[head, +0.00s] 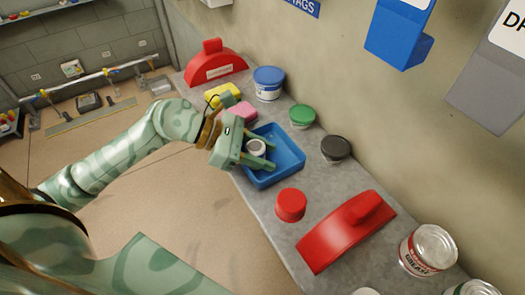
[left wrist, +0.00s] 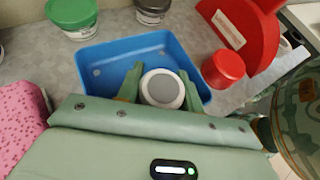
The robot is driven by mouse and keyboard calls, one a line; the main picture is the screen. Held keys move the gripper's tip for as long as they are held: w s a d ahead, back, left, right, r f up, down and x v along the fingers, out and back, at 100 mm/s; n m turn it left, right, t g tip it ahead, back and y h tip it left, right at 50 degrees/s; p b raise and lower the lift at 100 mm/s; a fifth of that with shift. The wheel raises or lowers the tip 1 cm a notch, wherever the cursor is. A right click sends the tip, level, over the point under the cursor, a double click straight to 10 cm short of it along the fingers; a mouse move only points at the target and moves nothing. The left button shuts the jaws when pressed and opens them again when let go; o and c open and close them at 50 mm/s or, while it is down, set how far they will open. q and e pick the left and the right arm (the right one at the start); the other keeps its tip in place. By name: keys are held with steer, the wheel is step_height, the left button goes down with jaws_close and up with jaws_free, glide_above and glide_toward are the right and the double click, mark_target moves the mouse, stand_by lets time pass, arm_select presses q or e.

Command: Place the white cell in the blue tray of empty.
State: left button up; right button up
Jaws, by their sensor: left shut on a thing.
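The white cell (head: 256,147) is a small white round piece with a grey top; it also shows in the left wrist view (left wrist: 162,88). My left gripper (head: 261,155) is shut on it, with one green finger on each side. The blue tray (head: 290,158) sits on the grey counter, and the gripper and cell are over or inside its near part. In the left wrist view the tray (left wrist: 95,55) looks otherwise empty. I cannot tell whether the cell touches the tray floor. My right gripper is not in view.
A pink sponge (head: 242,111) and yellow sponge (head: 222,95) lie left of the tray. Green-lidded (head: 302,116) and black-lidded (head: 335,148) tubs stand behind it. A red cylinder (head: 291,205) and red curved block (head: 346,231) stand to the right.

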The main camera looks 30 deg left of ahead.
arm_select(q)
steer(key=o, duration=1)
steer(key=shift+r, duration=0.2)
steer(key=p+v, duration=0.1)
steer(key=v, duration=1.1)
steer(key=shift+p, duration=0.3)
steer(key=shift+f, duration=0.1)
